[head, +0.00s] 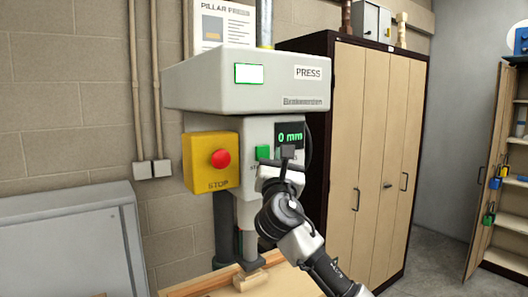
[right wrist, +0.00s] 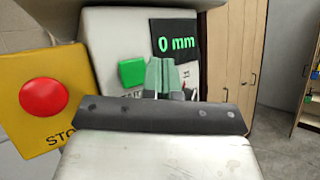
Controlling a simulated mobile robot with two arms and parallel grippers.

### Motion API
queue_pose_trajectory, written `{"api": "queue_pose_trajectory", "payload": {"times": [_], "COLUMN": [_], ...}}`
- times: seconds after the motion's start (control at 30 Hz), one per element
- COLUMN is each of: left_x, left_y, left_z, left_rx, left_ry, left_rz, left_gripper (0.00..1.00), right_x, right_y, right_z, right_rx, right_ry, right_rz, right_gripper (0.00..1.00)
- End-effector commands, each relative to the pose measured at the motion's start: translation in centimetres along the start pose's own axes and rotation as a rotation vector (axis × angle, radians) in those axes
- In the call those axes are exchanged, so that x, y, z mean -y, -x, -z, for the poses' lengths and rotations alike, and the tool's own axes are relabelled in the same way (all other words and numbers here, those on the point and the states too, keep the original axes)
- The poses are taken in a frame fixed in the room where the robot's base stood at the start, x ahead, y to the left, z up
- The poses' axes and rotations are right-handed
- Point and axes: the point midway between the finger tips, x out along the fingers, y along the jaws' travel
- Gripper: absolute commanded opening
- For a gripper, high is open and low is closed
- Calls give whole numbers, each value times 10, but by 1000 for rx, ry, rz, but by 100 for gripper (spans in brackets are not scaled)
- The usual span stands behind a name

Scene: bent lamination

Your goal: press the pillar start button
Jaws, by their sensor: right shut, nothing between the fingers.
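The green start button (head: 263,152) is on the light grey front panel of the press, below and left of the 0 mm display (head: 289,135). It also shows in the right wrist view (right wrist: 132,72), with its label partly hidden. My right gripper (head: 287,152) is in front of the panel, just right of the button in the picture. In the right wrist view its fingers (right wrist: 163,74) are together, with nothing between them. They appear beside the button's right edge; I cannot tell how far they are from the panel. My left gripper is not in view.
A red stop button (head: 221,158) on a yellow box (head: 197,165) is left of the start button. The press head (head: 245,85) overhangs the panel. A grey cabinet (head: 75,240) stands at left, a wooden-door cupboard (head: 372,150) at right. Wooden pieces (head: 248,281) lie below.

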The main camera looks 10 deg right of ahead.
Motion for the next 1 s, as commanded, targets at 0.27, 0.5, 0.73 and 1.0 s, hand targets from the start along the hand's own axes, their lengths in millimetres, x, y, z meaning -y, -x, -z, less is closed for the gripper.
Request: {"api": "queue_pose_trajectory", "payload": {"times": [0.27, 0.5, 0.73, 1.0], "left_x": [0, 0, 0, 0], "left_y": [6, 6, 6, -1], "left_z": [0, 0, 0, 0], "left_rx": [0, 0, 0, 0], "left_ry": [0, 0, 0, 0], "left_rz": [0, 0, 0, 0], "left_gripper": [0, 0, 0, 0], "right_x": [10, 10, 10, 27], "right_y": [13, 14, 14, 27], "right_z": [-10, -10, -9, 81], "right_rx": [-1, -1, -1, -170], "right_ry": [1, 0, 0, -132], "right_rz": [1, 1, 1, 17], "right_gripper": [0, 0, 0, 0]}}
